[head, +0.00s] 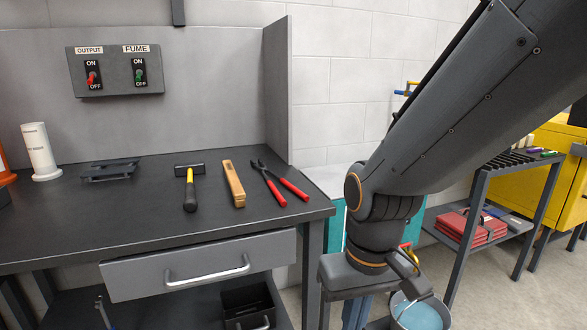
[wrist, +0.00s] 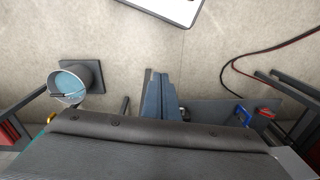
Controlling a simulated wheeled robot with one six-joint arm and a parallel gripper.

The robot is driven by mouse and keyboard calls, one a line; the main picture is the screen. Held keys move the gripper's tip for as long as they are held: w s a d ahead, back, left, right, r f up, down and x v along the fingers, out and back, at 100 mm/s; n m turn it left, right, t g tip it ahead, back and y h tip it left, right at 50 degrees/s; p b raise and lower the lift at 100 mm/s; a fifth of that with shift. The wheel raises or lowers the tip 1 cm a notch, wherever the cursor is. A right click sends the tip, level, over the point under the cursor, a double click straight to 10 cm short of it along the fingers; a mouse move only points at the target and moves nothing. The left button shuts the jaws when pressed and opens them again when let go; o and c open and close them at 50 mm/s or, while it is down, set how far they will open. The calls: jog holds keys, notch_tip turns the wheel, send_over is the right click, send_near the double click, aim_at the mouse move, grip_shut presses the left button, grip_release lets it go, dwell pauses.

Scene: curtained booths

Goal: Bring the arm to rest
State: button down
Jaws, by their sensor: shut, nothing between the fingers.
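My arm comes in from the upper right of the head view and bends down at its wrist joint. My gripper (head: 372,272) points downward, to the right of the workbench's front corner and clear of its top. It is shut with nothing held. Its fingertips are hard to make out against the things below. In the wrist view a dark part of my own body fills the bottom, and the camera looks down on the floor.
The workbench (head: 120,220) holds a hammer (head: 190,188), a wooden block (head: 234,184) and red-handled pliers (head: 278,184). A bucket (head: 420,316) stands below my gripper at right. It also shows in the wrist view (wrist: 76,82). A rack (head: 474,215) holds red cases (head: 470,228).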

jog(key=s+d+r+m+p, duration=0.2)
jog(key=d+r+p, duration=0.7)
jog(key=r+p, duration=0.3)
jog(key=shift+s+d+m+h+p, duration=0.2)
jog(key=shift+d+m+h+p, duration=0.15)
jog(key=shift+p, duration=0.95)
